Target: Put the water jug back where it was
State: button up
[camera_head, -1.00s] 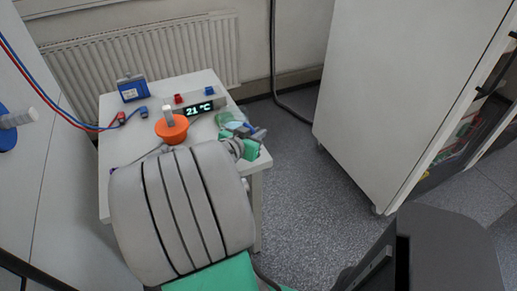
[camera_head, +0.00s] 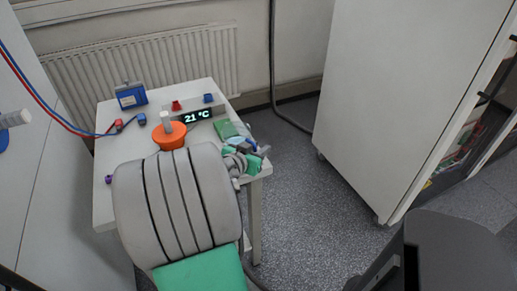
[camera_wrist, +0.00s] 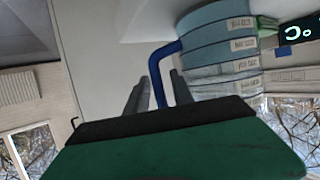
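The water jug (camera_wrist: 216,45) is pale blue with white labels and a blue handle (camera_wrist: 160,72) in the wrist view. My gripper (camera_wrist: 160,88) has its two grey fingers on either side of the handle, close against it. It appears shut on the handle, though the contact is small in view. In the head view my gripper (camera_head: 256,153) is at the right edge of the white table (camera_head: 107,205). The jug shows there only as a small bluish patch (camera_head: 241,143), partly hidden by my gripper.
An orange round object (camera_head: 170,138) with a white knob stands mid-table, near a 21 °C display (camera_head: 197,115) and a green block (camera_head: 226,130). A blue box (camera_head: 131,96) and red and blue hose ends (camera_head: 118,125) are at the left. A white cabinet (camera_head: 400,90) stands right; floor between is clear.

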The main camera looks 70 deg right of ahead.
jog(key=shift+o, duration=0.2)
jog(key=shift+r, duration=0.25)
jog(key=v, duration=1.2)
jog(key=w+a+f+n+t+y, duration=0.2)
jog(key=w+a+f+n+y, duration=0.2)
jog(key=w+a, duration=0.35)
jog(key=w+a+f+n+t+y, duration=0.35)
jog(key=w+a+n, duration=0.2)
jog(key=a, duration=0.25)
jog(key=a+n+g+y, duration=0.1)
jog(key=a+n+y, duration=0.5)
jog(key=a, duration=1.4)
jog(key=n, duration=0.4)
jog(key=shift+w+a+r+n, duration=0.25)
jog(key=shift+w+n, duration=0.1)
jog(key=shift+w, duration=0.05)
